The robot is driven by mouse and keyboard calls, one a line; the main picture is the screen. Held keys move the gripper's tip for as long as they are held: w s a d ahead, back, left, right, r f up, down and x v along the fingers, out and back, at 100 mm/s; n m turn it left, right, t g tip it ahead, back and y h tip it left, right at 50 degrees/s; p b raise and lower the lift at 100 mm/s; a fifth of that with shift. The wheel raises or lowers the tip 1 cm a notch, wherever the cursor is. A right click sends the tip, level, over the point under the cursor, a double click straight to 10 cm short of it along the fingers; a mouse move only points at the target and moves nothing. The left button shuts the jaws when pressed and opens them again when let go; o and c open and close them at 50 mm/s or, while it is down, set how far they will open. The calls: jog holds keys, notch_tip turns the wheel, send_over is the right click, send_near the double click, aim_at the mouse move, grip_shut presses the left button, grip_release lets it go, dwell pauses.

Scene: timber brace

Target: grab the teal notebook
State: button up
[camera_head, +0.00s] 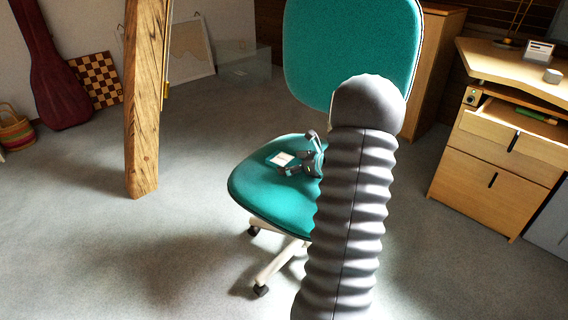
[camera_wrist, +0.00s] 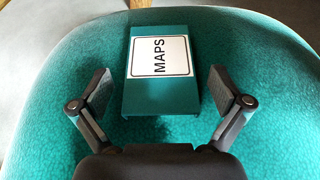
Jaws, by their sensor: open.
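The teal notebook (camera_wrist: 162,97) lies flat on the teal seat of the office chair (camera_wrist: 270,80). It carries a white label reading "MAPS". In the head view the label of the notebook (camera_head: 282,159) shows on the chair seat (camera_head: 265,195), and its teal cover blends into the seat. My gripper (camera_wrist: 160,91) is open and empty in the wrist view, with one finger on each side of the notebook and a gap on both sides. In the head view my gripper (camera_head: 302,160) is at the notebook's right, partly hidden behind my grey arm.
The chair's backrest (camera_head: 352,50) rises behind the seat. A timber brace (camera_head: 147,100) stands at the left. A wooden desk (camera_head: 497,150) with a partly open drawer (camera_head: 515,125) is at the right. The carpet between brace and chair is clear.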

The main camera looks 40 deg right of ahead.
jog(key=c, duration=1.2)
